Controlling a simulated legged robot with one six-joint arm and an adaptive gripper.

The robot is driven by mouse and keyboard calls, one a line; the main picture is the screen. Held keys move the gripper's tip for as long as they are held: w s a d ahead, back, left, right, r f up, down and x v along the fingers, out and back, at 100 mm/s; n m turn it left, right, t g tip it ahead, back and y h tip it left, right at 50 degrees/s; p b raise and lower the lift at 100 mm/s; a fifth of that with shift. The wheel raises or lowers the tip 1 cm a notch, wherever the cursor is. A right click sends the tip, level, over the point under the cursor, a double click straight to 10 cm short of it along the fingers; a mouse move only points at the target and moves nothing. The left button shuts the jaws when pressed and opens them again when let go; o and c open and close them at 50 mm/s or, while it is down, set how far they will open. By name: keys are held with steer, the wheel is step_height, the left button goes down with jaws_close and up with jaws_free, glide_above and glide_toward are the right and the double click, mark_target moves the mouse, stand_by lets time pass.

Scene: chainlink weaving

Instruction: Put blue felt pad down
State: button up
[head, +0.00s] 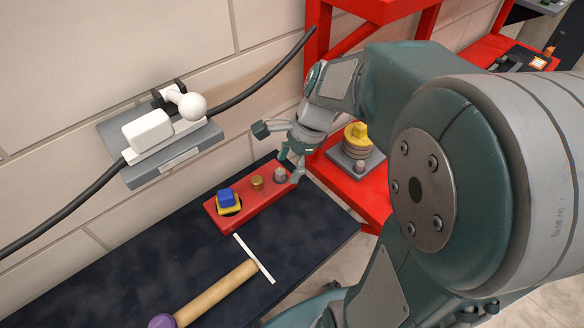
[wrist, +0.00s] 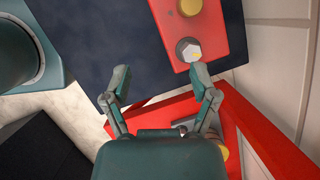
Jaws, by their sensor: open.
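A small blue piece (head: 226,196), which may be the blue felt pad, sits on a yellow base at the left end of the red tray (head: 234,222). My gripper (head: 290,167) is at the tray's right end, beside a grey hex-topped piece (head: 280,175). In the wrist view, my gripper (wrist: 161,78) has its fingers spread wide with nothing between them. The hex-topped piece (wrist: 188,50) is just beyond the right fingertip; I cannot tell whether they touch. The blue piece is out of the wrist view.
A brass round piece (head: 257,183) sits mid-tray. A hammer-like tool with a wooden handle (head: 215,292) lies on the dark bench (head: 90,270). A white fixture with a black cable (head: 150,130) is on the wall. A red stand (head: 365,197) holds a grey plate with a yellow-topped piece (head: 357,135).

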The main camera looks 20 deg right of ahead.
steer(key=s+a+r+n+t+h, duration=0.1)
steer(key=s+r+n, duration=0.3)
steer(key=n, duration=0.5)
steer(key=s+a+r+n+t+h, duration=0.1)
steer(key=s+r+n+t+h, duration=0.2)
steer(key=s+n, duration=0.3)
steer(key=r+n+t, duration=0.1)
steer(key=n, duration=0.2)
steer(key=shift+s+a, duration=0.25)
steer(key=shift+a, duration=0.15)
steer(key=shift+s, duration=0.1)
